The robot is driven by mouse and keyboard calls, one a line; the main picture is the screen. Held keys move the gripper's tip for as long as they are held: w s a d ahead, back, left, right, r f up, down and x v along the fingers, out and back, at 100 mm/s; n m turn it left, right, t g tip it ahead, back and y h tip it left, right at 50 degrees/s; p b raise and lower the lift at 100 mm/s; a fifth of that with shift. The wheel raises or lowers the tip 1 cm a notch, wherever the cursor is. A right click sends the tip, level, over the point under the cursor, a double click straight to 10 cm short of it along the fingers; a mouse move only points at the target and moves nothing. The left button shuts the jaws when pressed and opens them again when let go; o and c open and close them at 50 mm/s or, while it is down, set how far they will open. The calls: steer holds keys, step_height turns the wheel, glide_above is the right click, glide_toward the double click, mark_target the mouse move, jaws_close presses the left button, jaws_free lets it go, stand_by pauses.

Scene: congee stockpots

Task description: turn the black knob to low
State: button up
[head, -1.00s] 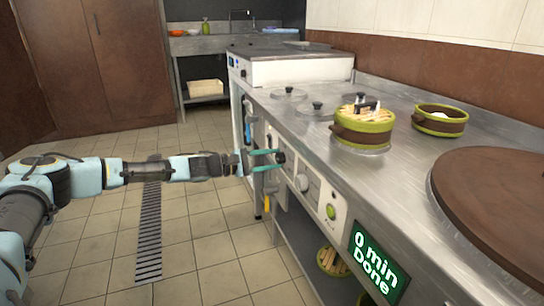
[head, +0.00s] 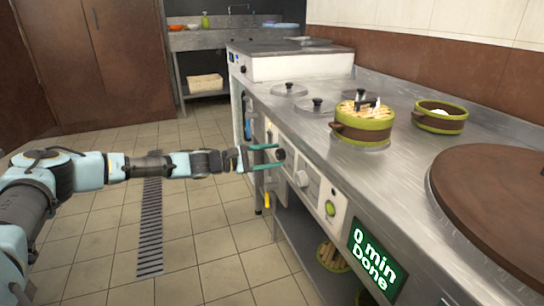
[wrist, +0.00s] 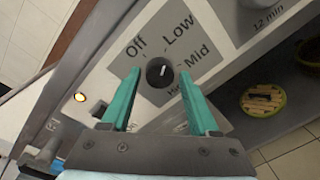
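The black knob (wrist: 160,72) is on the front control panel, on a grey label plate (wrist: 128,60) reading Off, Low, Mid and a partly hidden word starting "Hi". A short white mark on the knob stands nearly upright in the wrist view; which label it points to is hard to tell. My gripper (wrist: 160,76) is open, its teal fingers on either side of the knob, with gaps visible between them and it. In the head view my gripper (head: 270,156) reaches the panel from the left, and the knob (head: 281,155) shows dark between the fingertips.
A pale knob (head: 302,179) and a green button (head: 330,208) sit along the same panel, above a "0 min Done" display (head: 375,262). Steamer baskets (head: 364,124) stand on the steel counter (head: 400,160). The tiled floor left of the counter is clear.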

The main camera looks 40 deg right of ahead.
steer(key=shift+o, duration=0.9)
steer(key=v, duration=1)
steer(key=shift+a, duration=0.4)
steer(key=shift+w, duration=0.15)
